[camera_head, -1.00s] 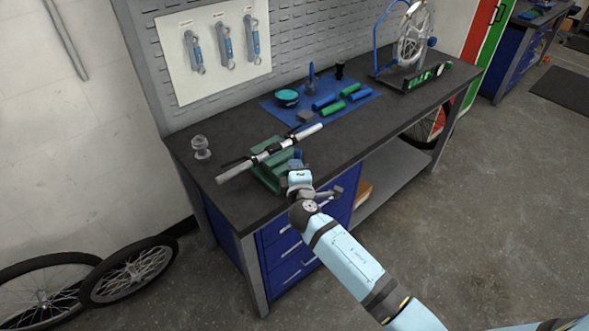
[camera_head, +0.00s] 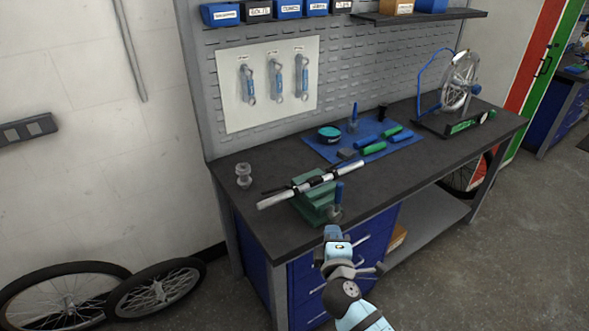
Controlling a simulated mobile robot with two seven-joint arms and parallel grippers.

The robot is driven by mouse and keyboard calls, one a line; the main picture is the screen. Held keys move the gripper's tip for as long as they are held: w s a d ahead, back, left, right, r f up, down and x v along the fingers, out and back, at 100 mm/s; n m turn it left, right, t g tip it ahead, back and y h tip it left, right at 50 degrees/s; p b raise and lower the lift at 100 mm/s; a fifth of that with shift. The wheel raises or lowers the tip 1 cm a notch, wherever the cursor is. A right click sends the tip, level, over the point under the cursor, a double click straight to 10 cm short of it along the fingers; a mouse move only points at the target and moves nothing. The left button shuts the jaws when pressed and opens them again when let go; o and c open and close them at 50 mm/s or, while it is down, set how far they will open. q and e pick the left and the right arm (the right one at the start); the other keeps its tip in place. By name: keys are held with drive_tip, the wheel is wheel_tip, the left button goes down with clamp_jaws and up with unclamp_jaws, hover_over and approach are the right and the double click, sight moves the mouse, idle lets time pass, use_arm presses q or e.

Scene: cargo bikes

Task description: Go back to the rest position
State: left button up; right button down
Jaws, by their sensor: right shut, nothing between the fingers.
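My right gripper (camera_head: 332,230) is shut and empty. It is at the front edge of the workbench (camera_head: 262,222), in front of the blue drawers. Its arm comes up from the bottom of the head view. Just beyond it is a green vise (camera_head: 312,205) with a dark and silver handlebar (camera_head: 284,196) lying across it. My left gripper is not in view.
A blue mat (camera_head: 318,148) with blue and green grips and a round tin (camera_head: 329,134) lies farther back. A wheel stand (camera_head: 468,122) is at the right end. A small metal part (camera_head: 243,175) stands at the left. Bicycle wheels (camera_head: 155,291) lean by the wall.

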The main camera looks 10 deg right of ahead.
drive_tip(key=s+f+m+g+y+p, duration=0.2)
drive_tip(key=s+f+m, duration=0.4)
drive_tip(key=s, duration=0.6)
drive_tip(key=s+f+m+g+y+p, duration=0.3)
drive_tip(key=s+f+m, duration=0.3)
drive_tip(key=s, duration=0.6)
drive_tip(key=shift+a+f+g+y, duration=0.15)
drive_tip(key=shift+f+g+y, duration=0.45)
drive_tip(key=shift+y, duration=0.3)
